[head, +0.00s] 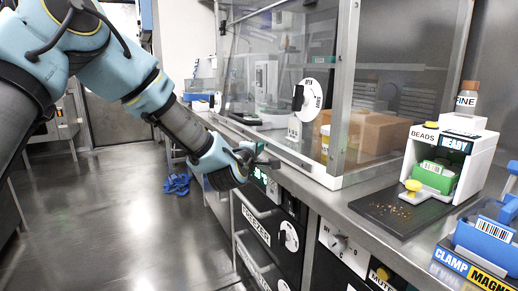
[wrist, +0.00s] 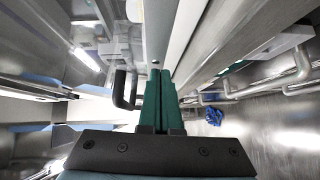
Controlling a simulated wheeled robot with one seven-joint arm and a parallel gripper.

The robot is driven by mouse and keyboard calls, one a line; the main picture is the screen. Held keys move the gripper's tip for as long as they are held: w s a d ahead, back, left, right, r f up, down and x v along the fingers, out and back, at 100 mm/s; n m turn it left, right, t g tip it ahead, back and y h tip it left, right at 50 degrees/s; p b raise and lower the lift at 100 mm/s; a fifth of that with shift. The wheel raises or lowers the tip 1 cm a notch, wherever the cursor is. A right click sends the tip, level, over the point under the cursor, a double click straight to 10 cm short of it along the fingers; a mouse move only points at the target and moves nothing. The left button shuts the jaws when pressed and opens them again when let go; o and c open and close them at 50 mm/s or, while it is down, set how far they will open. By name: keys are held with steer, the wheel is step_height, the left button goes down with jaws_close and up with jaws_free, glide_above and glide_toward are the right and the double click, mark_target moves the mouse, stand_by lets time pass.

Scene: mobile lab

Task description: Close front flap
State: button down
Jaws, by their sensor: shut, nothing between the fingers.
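A clear glass enclosure (head: 262,75) with a metal frame stands on the steel counter. Its front pane carries a round white dial label (head: 312,95) marked "OPEN" and a black handle (head: 298,97). I take this pane to be the front flap; how far open it stands, I cannot tell. My gripper (head: 268,161) is at the counter's front edge, low in front of the enclosure. In the wrist view its green fingers (wrist: 160,85) are together and empty. A black handle (wrist: 124,90) shows just left of them, apparently apart from them.
A cardboard box (head: 377,132) is behind the glass. A white bead dispenser (head: 450,160) stands on a dark mat (head: 385,213) at right, beside blue bins (head: 490,235). Freezer drawers (head: 262,225) with bar handles are under the counter. Blue cloth or cable (head: 175,184) lies on open floor.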

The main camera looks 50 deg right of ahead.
steer(key=d+b, duration=0.1)
steer(key=s+d+b, duration=0.1)
steer(key=shift+d+f+n+b, duration=0.3)
steer(key=shift+d+b, duration=0.05)
steer(key=shift+r, duration=0.1)
